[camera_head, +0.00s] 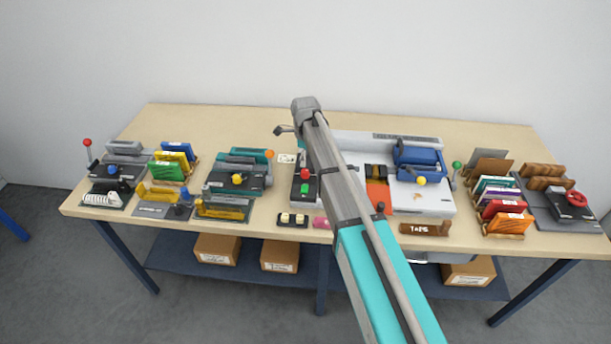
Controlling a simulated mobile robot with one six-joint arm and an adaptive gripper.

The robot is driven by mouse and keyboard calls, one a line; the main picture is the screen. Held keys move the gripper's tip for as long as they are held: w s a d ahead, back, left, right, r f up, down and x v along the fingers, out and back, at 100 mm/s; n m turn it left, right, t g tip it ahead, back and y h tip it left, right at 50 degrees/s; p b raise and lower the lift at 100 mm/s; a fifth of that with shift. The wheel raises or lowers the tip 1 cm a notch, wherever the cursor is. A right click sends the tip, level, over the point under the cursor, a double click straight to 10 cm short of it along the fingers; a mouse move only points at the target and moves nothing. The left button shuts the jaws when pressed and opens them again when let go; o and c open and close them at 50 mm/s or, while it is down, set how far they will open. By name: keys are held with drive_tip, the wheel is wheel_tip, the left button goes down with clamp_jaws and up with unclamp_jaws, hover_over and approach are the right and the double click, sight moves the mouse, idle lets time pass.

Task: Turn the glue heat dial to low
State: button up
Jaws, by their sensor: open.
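No dial in the camera view can be clearly read as the glue heat dial; its markings and setting are too small to tell or hidden. A white machine (440,202) with a blue unit (419,161) and a yellow knob (421,181) stands right of my arm. A dark control box (304,196) with a red and a green button stands just left of it. My gripper (281,130) shows only as a small dark part at the arm's far end, above the table's back half. It is open, apart from the machines; the rest is hidden behind my arm.
Small machines with knobs and levers, including a yellow knob (237,180), fill the table's left. Racks of coloured packets (503,207) and a machine with a red handwheel (577,199) stand right. The table's back strip (215,122) is clear. Boxes (217,249) sit on the lower shelf.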

sight(305, 171)
drive_tip(key=shift+f+b, duration=3.05)
drive_tip(key=shift+f, duration=0.25)
clamp_jaws()
